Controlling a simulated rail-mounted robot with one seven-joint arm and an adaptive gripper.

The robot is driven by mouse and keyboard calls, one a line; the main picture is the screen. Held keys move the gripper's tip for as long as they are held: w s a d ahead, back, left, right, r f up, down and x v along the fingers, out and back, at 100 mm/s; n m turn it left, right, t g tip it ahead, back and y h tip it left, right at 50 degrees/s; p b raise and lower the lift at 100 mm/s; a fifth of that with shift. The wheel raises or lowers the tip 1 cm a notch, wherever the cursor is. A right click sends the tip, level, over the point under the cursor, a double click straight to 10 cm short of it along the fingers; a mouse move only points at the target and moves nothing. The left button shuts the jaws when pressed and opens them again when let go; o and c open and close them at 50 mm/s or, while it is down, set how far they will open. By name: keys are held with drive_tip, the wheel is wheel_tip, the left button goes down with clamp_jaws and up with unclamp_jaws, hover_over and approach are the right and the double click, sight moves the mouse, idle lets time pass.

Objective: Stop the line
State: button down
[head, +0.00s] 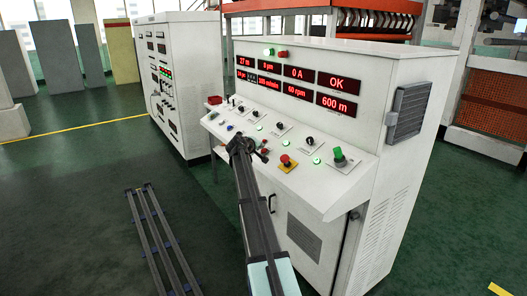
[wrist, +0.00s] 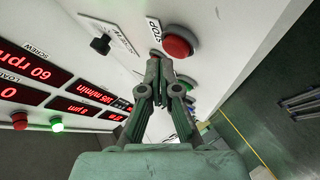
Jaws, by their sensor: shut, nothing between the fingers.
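A round red button (wrist: 178,46) on a pale base sits by the label STOP (wrist: 154,30) in the wrist view. My gripper (wrist: 160,60) is shut and empty, with its fingertips right by this button; I cannot tell if they touch it. In the head view my gripper (head: 240,146) is over the front left part of the sloping desk of the white console (head: 345,190). It hides some of the controls there, so I cannot make out the STOP button clearly in that view.
A red mushroom button on a yellow base (head: 286,161), a green knob (head: 339,157) and several black knobs share the desk. Red displays (head: 300,85) stand behind it. A white cabinet (head: 175,85) is to the left. Dark rails (head: 160,240) lie on the floor.

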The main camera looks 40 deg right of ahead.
drive_tip(key=shift+a+r, duration=0.15)
drive_tip(key=shift+r, duration=0.15)
drive_tip(key=r, duration=0.1)
drive_tip(key=a+r, duration=0.1)
drive_tip(key=r, duration=0.1)
drive_tip(key=a+r+p, duration=0.1)
drive_tip(key=shift+w+r, duration=0.15)
idle(0.4)
idle(0.3)
